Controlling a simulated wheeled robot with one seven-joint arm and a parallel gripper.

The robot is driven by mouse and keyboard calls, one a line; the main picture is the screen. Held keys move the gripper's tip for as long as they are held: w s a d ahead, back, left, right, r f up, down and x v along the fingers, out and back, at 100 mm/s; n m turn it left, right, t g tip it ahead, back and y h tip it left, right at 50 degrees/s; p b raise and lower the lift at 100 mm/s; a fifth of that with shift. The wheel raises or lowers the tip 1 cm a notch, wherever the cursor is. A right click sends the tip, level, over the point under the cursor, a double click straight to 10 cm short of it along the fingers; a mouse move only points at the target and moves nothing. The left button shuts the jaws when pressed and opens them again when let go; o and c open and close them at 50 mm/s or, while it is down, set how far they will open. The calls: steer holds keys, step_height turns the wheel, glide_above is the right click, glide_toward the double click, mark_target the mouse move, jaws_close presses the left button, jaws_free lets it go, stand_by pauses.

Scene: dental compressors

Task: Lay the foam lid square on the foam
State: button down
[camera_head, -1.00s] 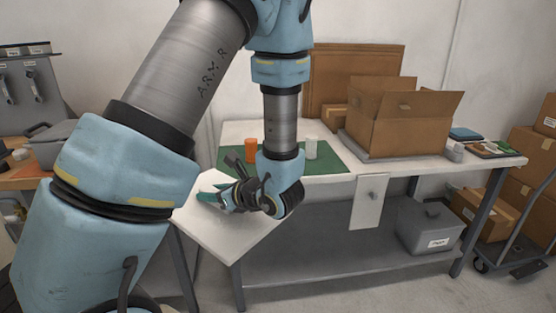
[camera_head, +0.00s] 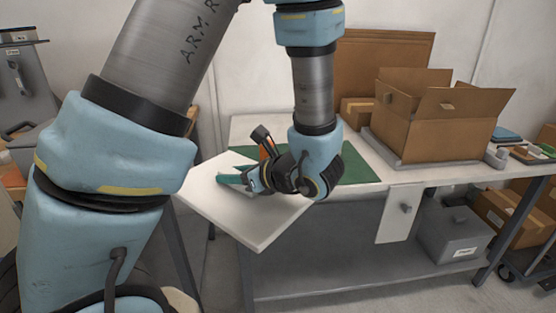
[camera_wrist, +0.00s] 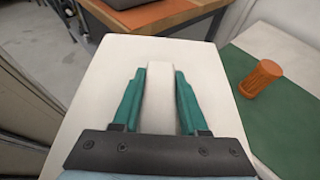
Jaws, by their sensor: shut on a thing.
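The foam lid (camera_head: 245,225) is a large flat white slab, held out level at the left end of the workbench. It fills the middle of the wrist view (camera_wrist: 105,75), with a raised white ridge running along it. My gripper (camera_head: 232,178) is shut on this ridge; its teal fingers (camera_wrist: 158,100) lie on both sides of it. The open cardboard box (camera_head: 433,140) stands on the bench to the right, flaps up. Its inside is hidden, and I cannot make out the foam in either view.
A green mat (camera_head: 365,170) lies on the bench, with an orange cylinder (camera_wrist: 260,78) on it near the lid's right edge. A white panel with a knob (camera_head: 396,215) hangs at the bench's front. A grey case (camera_head: 452,235) sits on the lower shelf.

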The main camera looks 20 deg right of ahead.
steer(key=w+f, duration=0.1)
steer(key=w, duration=0.2)
steer(key=w+d+f+p, duration=0.1)
steer(key=w+f, duration=0.1)
steer(key=w, duration=0.2)
steer(key=w+d+f, duration=0.1)
steer(key=w+f, duration=0.1)
steer(key=w, duration=0.1)
steer(key=shift+w+f+p, duration=0.25)
steer(key=shift+p, duration=0.15)
steer(key=shift+w+d+f+p, duration=0.1)
steer(key=shift+w+f+p, duration=0.15)
steer(key=shift+w+f, duration=0.35)
steer(key=shift+w+d+f+p, duration=0.1)
steer(key=shift+w+f+p, duration=0.2)
steer(key=shift+w, duration=0.35)
steer(key=shift+w+f, duration=0.2)
steer(key=shift+f, duration=0.05)
steer(key=shift+f+b, duration=0.15)
steer(key=shift+b, duration=0.15)
steer(key=shift+c, duration=2.2)
jaws_free()
